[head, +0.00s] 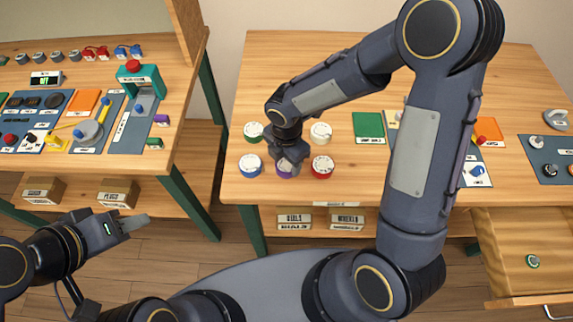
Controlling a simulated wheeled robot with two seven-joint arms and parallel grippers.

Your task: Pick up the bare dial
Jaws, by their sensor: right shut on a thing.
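Several round dials sit in a group on the middle table: a green-rimmed dial (253,131), a white dial (320,133) with no coloured rim showing, a blue-rimmed dial (250,164) and a red-rimmed dial (322,166). A purple-rimmed dial (285,174) is at the front middle, mostly hidden by my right gripper (288,163). My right gripper points down and is shut on the purple-rimmed dial; whether the dial is off the table I cannot tell. My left gripper (133,224) is over the floor, away from the dials; its finger gap is not clear.
The left bench (185,100) holds panels, knobs and a red button. A green card (369,127) lies right of the dials. My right arm hides part of the table. An open drawer (500,250) at the lower right holds a green-rimmed round piece (533,261). Labelled boxes (294,221) stand below.

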